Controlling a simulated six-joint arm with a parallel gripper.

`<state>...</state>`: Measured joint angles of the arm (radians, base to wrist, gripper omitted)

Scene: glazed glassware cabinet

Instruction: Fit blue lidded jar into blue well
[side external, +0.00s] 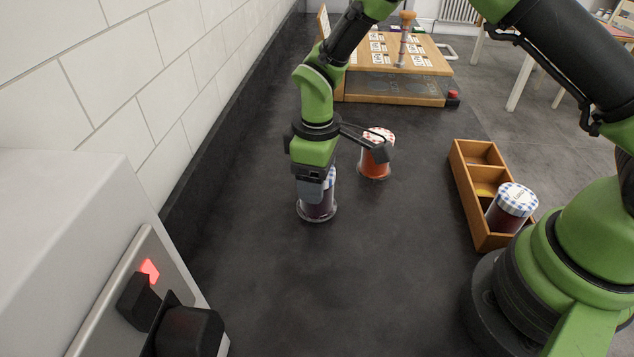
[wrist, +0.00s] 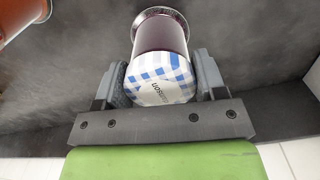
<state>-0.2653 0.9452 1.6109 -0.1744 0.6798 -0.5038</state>
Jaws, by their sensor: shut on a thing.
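My gripper (side external: 314,188) is shut on a jar with a blue-and-white checked lid and dark contents (side external: 320,208). In the wrist view the jar's lid (wrist: 160,82) sits between the two fingers. The jar looks upright, with a clear round rim at its base, at or very near the dark counter. Another blue-checked lidded jar (side external: 512,206) stands in the near compartment of a wooden box (side external: 463,168) at the right. The box's middle compartment shows a yellow patch. I cannot make out a blue well; the near compartment's floor is hidden by the jar in it.
A jar with a red-checked lid and orange contents (side external: 374,160) stands on the counter (side external: 330,290) just behind and right of my gripper. A wooden stand with cards (side external: 400,75) is at the back. A tiled wall (side external: 130,70) runs along the left; a grey machine (side external: 60,250) is front left.

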